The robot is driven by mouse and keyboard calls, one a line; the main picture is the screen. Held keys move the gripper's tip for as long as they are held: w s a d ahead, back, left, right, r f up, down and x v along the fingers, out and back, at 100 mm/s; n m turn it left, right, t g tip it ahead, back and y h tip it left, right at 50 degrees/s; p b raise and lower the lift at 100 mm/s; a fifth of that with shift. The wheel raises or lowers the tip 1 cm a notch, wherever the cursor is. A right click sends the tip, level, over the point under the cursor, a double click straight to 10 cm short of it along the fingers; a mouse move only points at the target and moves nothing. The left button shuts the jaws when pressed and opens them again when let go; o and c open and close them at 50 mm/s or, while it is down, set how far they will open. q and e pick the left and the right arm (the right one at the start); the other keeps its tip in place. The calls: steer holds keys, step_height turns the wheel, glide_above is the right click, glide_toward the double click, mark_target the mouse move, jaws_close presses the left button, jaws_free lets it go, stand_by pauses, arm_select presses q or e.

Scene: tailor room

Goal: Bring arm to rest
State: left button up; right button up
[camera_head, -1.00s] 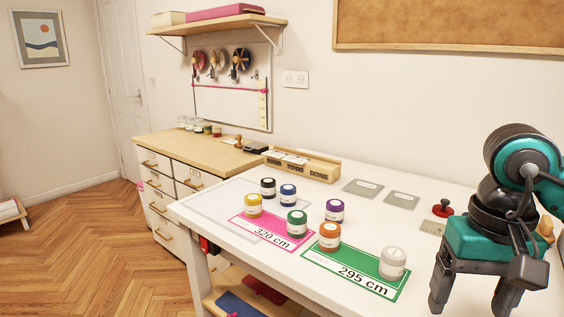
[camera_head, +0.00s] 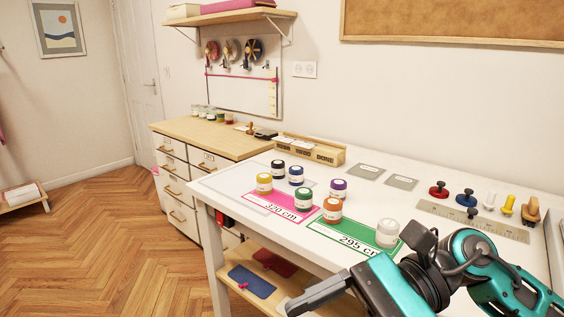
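My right arm comes in from the lower right, black and teal. Its gripper (camera_head: 318,294) is low in front of the white table's front edge, pointing left. One dark finger shows clearly; the other is hidden or below the frame, so its opening cannot be told. I see nothing held in the visible part. My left gripper is not in view.
On the white table (camera_head: 232,188) stand several paint jars, some on the pink 320 cm card (camera_head: 274,210) and the green card. A white jar (camera_head: 387,233) appears just behind my wrist. Stamps and spools stand near a ruler (camera_head: 475,222). A lower shelf (camera_head: 265,258) holds folded cloths.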

steer(key=w+r+m+t+y, duration=0.1)
steer(key=w+m+t+y, duration=0.3)
steer(key=m, duration=0.5)
steer(key=w+r+m+t+y, duration=0.1)
steer(key=w+m+t+y, duration=0.1)
steer(key=m+t+y, duration=0.5)
steer(key=w+d+f+m+t+h, duration=0.25)
steer(key=m+t+h, duration=0.25)
steer(key=m, duration=0.5)
steer(key=w+d+f+m+t+h, duration=0.1)
steer(key=w+f+m+t+h, duration=0.15)
steer(key=m+t+h, duration=0.45)
steer(key=d+f+m+g+h+p, duration=0.1)
steer(key=d+f+m+h, duration=0.2)
steer(key=f+m, duration=0.35)
steer(key=d+f+m+h, duration=0.2)
steer(key=f+m+h, duration=0.2)
steer(key=f+m, duration=0.3)
steer(key=s+d+f+m+g+h, duration=0.4)
steer(key=s+f+m+g, duration=0.2)
steer(key=s+f+m, duration=0.5)
step_height(320, 180, down, 4)
steer(key=shift+s+d+r, duration=0.15)
steer(key=shift+s, duration=0.1)
steer(key=shift+m, duration=0.25)
